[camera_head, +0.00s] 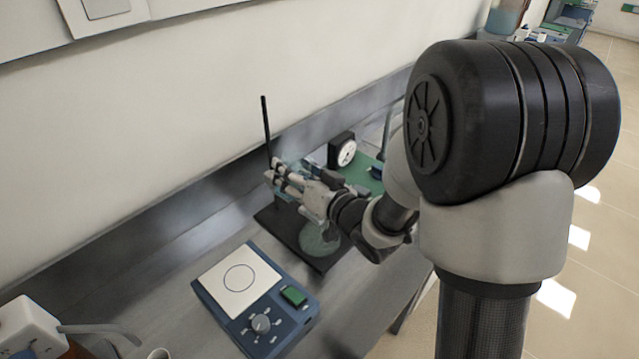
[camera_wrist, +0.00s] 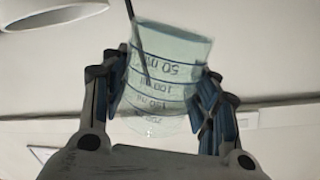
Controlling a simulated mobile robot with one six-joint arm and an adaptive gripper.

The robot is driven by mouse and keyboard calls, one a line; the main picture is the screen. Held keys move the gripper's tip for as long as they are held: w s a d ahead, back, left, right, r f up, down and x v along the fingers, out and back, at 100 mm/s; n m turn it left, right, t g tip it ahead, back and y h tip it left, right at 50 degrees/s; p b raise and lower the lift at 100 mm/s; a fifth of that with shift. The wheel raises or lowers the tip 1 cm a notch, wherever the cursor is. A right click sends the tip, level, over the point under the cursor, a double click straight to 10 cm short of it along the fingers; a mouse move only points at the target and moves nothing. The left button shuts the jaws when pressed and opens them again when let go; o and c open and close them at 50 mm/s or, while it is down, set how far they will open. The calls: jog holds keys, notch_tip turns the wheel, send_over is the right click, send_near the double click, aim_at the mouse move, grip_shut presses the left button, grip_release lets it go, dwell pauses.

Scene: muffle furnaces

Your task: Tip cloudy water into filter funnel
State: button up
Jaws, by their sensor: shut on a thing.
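My gripper (camera_head: 282,177) is shut on a clear glass beaker (camera_wrist: 170,72) with dark volume marks. The fingers (camera_wrist: 160,85) hold it from both sides, and its marks read upside down in the wrist view. The liquid inside is hard to make out. In the head view the gripper is above the dark base of a stand (camera_head: 284,232), beside its upright black rod (camera_head: 265,125). A pale, round glass vessel (camera_head: 320,239) stands on that base, below the gripper. I cannot make out the filter funnel clearly; the gripper covers that area.
A blue hotplate-like device (camera_head: 217,303) with a white top and knob sits in front on the grey bench (camera_head: 175,270). A round-dialled gauge (camera_head: 346,153) and a green mat (camera_head: 362,178) are behind the gripper. The wall runs close along the bench.

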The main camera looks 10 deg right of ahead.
jog(key=shift+w+d+f+n+b, duration=0.1)
jog(key=shift+f+n+b, duration=0.1)
jog(key=shift+n+b, duration=0.65)
jog(key=shift+d+f+n+b, duration=0.1)
jog(key=shift+f+n+b, duration=0.2)
jog(key=shift+b, duration=0.95)
jog(key=shift+r+n+t+b, duration=0.2)
jog(key=shift+n+t+b, duration=0.15)
jog(key=shift+t+b, duration=0.1)
jog(key=b, duration=0.1)
jog(key=n+b, duration=0.1)
jog(key=b, duration=0.1)
jog(key=shift+w+d+f, duration=0.15)
jog(key=shift+d+f, duration=0.05)
jog(key=shift+f, duration=0.1)
jog(key=shift+n, duration=0.3)
jog(key=shift+r, duration=0.15)
jog(key=shift+r+p, duration=1.8)
jog(key=shift+r, duration=0.7)
